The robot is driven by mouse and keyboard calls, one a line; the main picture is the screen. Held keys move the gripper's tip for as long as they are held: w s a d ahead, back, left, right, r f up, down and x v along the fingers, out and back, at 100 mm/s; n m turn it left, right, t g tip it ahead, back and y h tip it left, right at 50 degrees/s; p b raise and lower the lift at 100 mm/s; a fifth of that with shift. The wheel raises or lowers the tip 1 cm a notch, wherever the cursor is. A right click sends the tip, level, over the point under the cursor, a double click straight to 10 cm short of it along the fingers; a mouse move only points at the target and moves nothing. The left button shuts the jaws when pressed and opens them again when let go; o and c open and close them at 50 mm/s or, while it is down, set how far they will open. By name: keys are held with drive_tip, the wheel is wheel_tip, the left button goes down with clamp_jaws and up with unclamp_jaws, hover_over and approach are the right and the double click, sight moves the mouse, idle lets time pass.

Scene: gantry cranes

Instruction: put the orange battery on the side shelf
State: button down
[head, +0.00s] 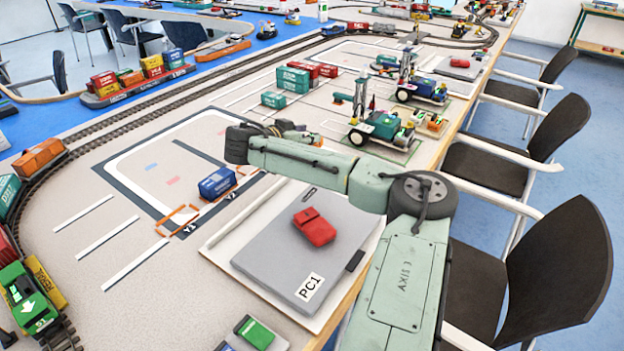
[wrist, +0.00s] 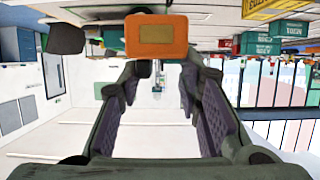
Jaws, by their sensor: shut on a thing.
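My gripper (wrist: 160,66) is shut on the orange battery (wrist: 157,36), a small orange block with a brown-yellow panel, held at the fingertips in the wrist view. A low shelf with a green top and wooden lower board (head: 602,47) stands at the far upper right, by the wall. I cannot tell for sure whether this is the side shelf.
A grey laptop (head: 290,252) with a red object (head: 314,227) on it lies at the table's near edge. A blue container (head: 217,182), tracks and crane models (head: 380,125) stand around the arm. Chairs (head: 545,255) line the right side; blue floor lies beyond them.

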wheel_tip(320, 180, down, 8)
drive_tip(key=shift+s+r+p, duration=0.1)
drive_tip(key=shift+r+p, duration=0.05)
drive_tip(key=shift+p, duration=1)
drive_tip(key=c, duration=1.1)
unclamp_jaws()
drive_tip(key=shift+o, duration=0.2)
